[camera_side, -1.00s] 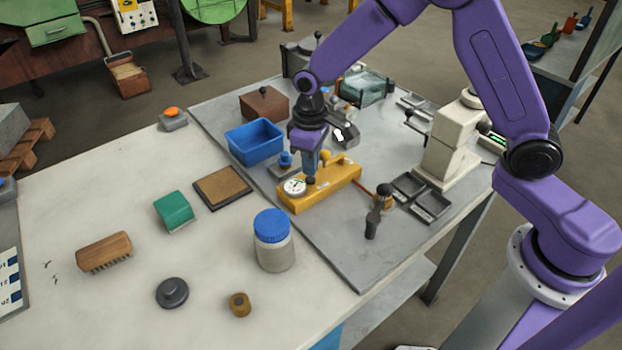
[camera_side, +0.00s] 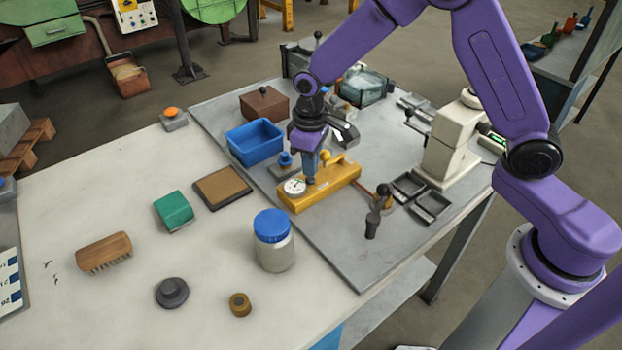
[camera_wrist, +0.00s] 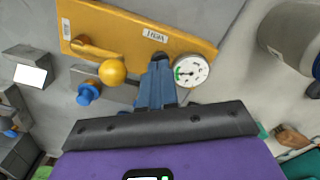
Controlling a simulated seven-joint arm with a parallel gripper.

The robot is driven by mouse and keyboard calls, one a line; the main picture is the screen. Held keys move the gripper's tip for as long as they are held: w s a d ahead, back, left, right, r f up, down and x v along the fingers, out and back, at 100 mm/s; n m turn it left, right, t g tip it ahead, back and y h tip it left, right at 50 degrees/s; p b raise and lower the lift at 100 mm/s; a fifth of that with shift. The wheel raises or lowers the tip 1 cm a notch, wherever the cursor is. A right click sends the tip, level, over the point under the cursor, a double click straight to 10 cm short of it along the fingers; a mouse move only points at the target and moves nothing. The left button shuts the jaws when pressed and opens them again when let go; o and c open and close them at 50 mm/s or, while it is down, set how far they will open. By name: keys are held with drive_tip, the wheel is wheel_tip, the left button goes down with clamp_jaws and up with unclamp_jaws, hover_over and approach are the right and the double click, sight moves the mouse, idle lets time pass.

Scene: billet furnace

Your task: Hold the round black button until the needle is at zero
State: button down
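The yellow block (camera_side: 330,188) lies on the grey plate of the table. The white round gauge (camera_side: 295,187) sits at its near left end and also shows in the wrist view (camera_wrist: 191,71), with a green band at its left edge. The needle is too small to read surely. My gripper (camera_side: 310,181) points down beside the gauge with its blue fingers (camera_wrist: 156,68) together and holding nothing. The fingertips are at the black button (camera_wrist: 160,56), seemingly touching it and covering most of it. How far it is pressed cannot be told.
A yellow ball-ended lever (camera_wrist: 112,72) is on the same block, close to the fingers. A blue bin (camera_side: 255,141), a small blue-topped knob (camera_side: 285,160) and a blue-lidded jar (camera_side: 273,240) stand around. A cream press-like stand (camera_side: 452,140) is to the right.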

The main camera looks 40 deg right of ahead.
drive_tip(key=shift+f, duration=0.9)
idle(1.2)
drive_tip(key=shift+r, duration=0.85)
drive_tip(key=shift+r, duration=2.5)
drive_tip(key=shift+s+r, duration=0.15)
drive_tip(key=shift+s, duration=0.1)
drive_tip(key=s+d+r+n, duration=0.2)
drive_tip(key=s+d, duration=0.1)
drive_tip(key=s, duration=0.7)
drive_tip(key=s+d+r+n, duration=0.2)
drive_tip(key=s+d, duration=0.2)
drive_tip(key=s, duration=0.5)
drive_tip(key=s+d+r+n, duration=0.2)
drive_tip(key=s+d, duration=0.1)
drive_tip(key=s, duration=0.7)
drive_tip(key=shift+s+d+r+n, duration=0.15)
drive_tip(key=shift+s+d+n, duration=0.15)
drive_tip(key=shift+d, duration=0.05)
